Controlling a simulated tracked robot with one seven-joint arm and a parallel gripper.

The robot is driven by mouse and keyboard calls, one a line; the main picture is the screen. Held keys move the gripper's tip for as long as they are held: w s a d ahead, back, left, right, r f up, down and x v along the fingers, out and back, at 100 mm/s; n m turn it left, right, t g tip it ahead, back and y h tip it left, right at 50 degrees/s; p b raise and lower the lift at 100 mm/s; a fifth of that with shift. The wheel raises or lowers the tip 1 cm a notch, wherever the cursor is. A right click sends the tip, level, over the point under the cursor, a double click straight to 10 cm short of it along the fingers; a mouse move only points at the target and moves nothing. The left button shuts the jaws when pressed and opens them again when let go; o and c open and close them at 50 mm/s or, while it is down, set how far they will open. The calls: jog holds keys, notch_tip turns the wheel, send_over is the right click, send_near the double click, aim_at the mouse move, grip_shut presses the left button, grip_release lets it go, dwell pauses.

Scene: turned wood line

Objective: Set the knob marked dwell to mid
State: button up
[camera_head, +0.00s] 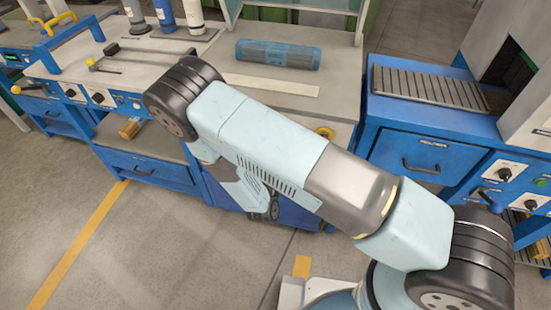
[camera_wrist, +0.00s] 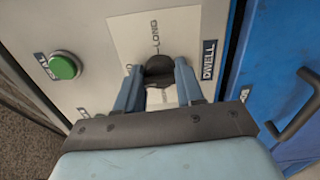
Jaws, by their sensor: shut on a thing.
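In the wrist view the dark dwell knob (camera_wrist: 158,66) sits on a pale plate on a light grey panel. A "DWELL" label (camera_wrist: 209,60) is to its right. The word "LONG" (camera_wrist: 155,36) is printed above the knob; other marks on the plate are partly covered by the fingers. My gripper (camera_wrist: 159,74) is shut on the knob, one blue finger on each side. The knob's pointer is hard to make out, so its exact setting cannot be told. In the head view my arm hides the knob and the fingers.
A green button (camera_wrist: 63,67) is left of the knob. A blue door with a dark handle (camera_wrist: 294,105) is at the right. In the head view a blue roll (camera_head: 278,54) lies on the bench, and a blue cabinet (camera_head: 420,150) stands at the right.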

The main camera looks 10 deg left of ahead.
jog(key=shift+s+d+f+m, duration=0.15)
jog(key=shift+f+m, duration=0.05)
jog(key=shift+m, duration=0.1)
dwell(0.4)
jog(key=o, duration=1)
jog(key=shift+o, duration=0.2)
jog(key=shift+r, duration=0.1)
jog(key=s+a, duration=0.1)
jog(key=s, duration=1.2)
jog(key=shift+s, duration=0.25)
jog(key=shift+a, duration=0.1)
